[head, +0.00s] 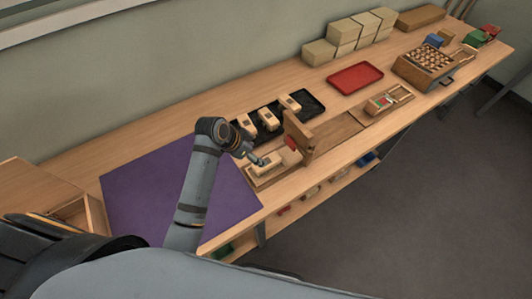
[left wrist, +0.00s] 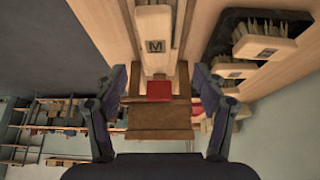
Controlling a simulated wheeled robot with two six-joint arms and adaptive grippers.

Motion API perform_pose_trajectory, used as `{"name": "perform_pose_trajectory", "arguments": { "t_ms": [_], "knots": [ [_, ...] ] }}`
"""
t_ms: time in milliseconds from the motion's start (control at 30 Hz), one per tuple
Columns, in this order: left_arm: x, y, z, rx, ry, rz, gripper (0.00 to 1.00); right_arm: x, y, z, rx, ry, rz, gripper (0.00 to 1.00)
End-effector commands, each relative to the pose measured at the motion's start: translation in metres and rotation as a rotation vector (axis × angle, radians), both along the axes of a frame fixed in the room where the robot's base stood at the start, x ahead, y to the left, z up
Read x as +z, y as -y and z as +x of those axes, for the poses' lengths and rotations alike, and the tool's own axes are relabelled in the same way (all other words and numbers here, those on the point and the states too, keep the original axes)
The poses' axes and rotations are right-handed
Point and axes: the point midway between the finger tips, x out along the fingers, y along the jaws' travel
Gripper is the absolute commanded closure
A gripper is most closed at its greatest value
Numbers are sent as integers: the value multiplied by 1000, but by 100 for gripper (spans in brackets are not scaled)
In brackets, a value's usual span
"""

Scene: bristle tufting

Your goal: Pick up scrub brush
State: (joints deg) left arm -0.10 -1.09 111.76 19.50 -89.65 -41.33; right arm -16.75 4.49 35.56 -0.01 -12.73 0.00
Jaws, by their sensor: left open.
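A pale cream scrub brush (head: 264,166) lies in a wooden holder beside the purple mat. In the left wrist view the brush (left wrist: 156,32), marked with a dark M, lies ahead of my left gripper (left wrist: 159,72), lined up between its fingers. The left gripper (head: 257,160) is open and empty, close to the brush in the head view. Whether a finger touches it I cannot tell. A wooden upright (head: 299,138) with a red block (head: 291,143) stands just right of the brush. My right gripper is not in view.
A black tray (head: 313,108) with several similar brushes lies behind. The purple mat (head: 150,195) is clear. A red tray (head: 355,78), a small wooden rack (head: 390,99), stacked tan boxes (head: 343,31) and a wooden crate (head: 425,72) stand farther right. The bench's front edge is near.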

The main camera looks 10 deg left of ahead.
Motion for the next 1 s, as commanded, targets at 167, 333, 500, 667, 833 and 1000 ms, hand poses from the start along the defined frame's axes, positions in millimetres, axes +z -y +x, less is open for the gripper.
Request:
{"name": "perform_pose_trajectory", "arguments": {
  "t_ms": [167, 333, 500, 667, 833, 1000],
  "knots": [
    [-24, 11, 9, 0, -4, -2, 29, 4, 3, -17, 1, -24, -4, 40],
    [-43, 17, 17, 0, -2, 0, 29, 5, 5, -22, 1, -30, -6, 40],
    [-47, 19, 18, -1, -1, 0, 29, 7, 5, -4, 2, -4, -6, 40],
    [-70, 25, 25, 0, -5, 0, 29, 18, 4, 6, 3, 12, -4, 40],
    [-90, 32, 33, 1, -1, -1, 29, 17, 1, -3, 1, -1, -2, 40],
    [-93, 33, 33, 1, 0, 0, 29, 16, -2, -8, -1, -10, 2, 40]
  ]
}}
